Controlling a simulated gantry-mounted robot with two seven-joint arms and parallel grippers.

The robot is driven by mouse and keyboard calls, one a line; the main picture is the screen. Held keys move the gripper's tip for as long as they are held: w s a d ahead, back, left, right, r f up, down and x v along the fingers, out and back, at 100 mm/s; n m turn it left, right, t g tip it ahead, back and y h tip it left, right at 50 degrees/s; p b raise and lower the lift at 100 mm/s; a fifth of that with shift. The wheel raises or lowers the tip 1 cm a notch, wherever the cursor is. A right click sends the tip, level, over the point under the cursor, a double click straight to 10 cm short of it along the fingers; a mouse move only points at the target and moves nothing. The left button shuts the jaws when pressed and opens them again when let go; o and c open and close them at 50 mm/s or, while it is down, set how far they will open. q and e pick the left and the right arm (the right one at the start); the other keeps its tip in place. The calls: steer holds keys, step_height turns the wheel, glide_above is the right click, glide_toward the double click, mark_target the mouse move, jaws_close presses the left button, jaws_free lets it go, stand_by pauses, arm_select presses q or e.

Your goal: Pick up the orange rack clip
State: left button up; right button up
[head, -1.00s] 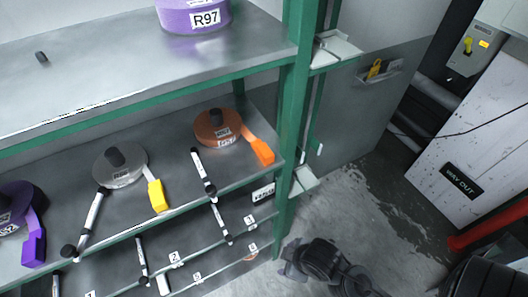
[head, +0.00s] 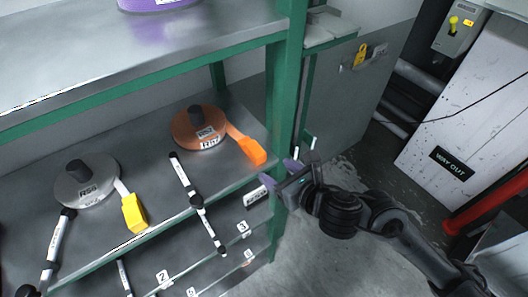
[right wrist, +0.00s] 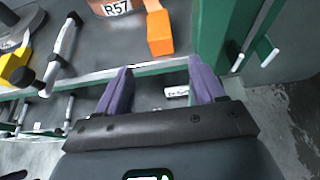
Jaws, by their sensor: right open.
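The orange rack clip (head: 250,151) is a blocky tab on the end of an orange strap from the orange roll (head: 200,128) labelled R57. It lies at the front right of the middle shelf. My right gripper (head: 280,171), with purple fingers, is open and empty just right of and in front of the clip, near the green post. In the right wrist view the clip (right wrist: 160,34) stands beyond and between the open fingers (right wrist: 160,70), not touched by them. My left gripper is not in view.
The green post (head: 284,90) stands close to my right gripper. The shelf's green front edge (right wrist: 150,70) lies between gripper and clip. A grey roll (head: 86,180) with a yellow clip (head: 133,212) and a black-and-white bar (head: 186,180) lie to the left.

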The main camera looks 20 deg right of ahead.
mark_target(260, 155)
steer(key=shift+t, duration=0.3)
steer(key=w, duration=0.1)
steer(key=w+b, duration=0.1)
steer(key=w, duration=0.2)
steer(key=shift+w+a+f, duration=0.1)
steer(key=shift+w+a, duration=0.25)
steer(key=shift+a, duration=0.05)
steer(key=shift+x, duration=3.15)
steer(key=shift+f, duration=0.1)
steer(key=shift+c, duration=0.3)
steer(key=c, duration=1)
